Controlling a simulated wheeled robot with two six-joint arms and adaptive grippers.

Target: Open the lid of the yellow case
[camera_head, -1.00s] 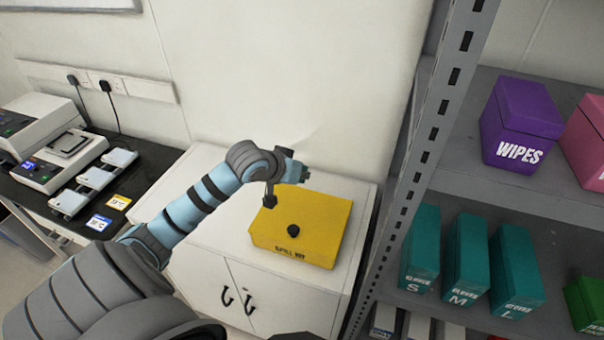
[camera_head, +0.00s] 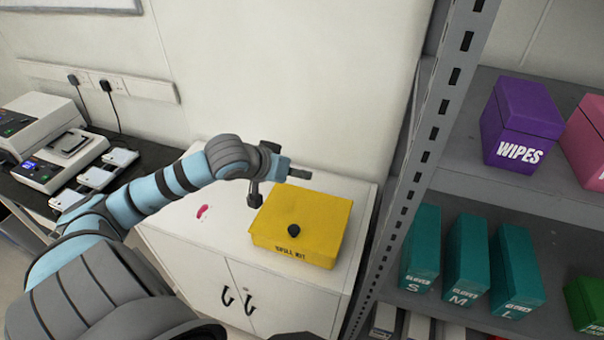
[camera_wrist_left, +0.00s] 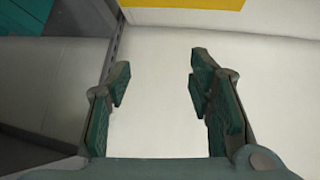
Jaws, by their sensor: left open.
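The yellow case (camera_head: 315,222), marked as a spill kit, sits on the white cabinet with its lid down. A black knob (camera_head: 293,230) stands on the case near its front edge. My left gripper (camera_head: 277,185) is open and empty, above the back left part of the case. In the left wrist view, its two fingers (camera_wrist_left: 160,78) are spread over bare white surface, and a strip of the yellow case (camera_wrist_left: 185,5) shows at the top edge. I cannot tell whether a finger touches the case. My right gripper is out of view.
A grey shelf post (camera_head: 425,150) rises right of the white cabinet (camera_head: 190,235). The shelves hold a purple wipes box (camera_head: 522,122) and teal glove boxes (camera_head: 468,258). A small pink mark (camera_head: 202,211) lies on the cabinet top. Lab devices (camera_head: 65,160) stand at left.

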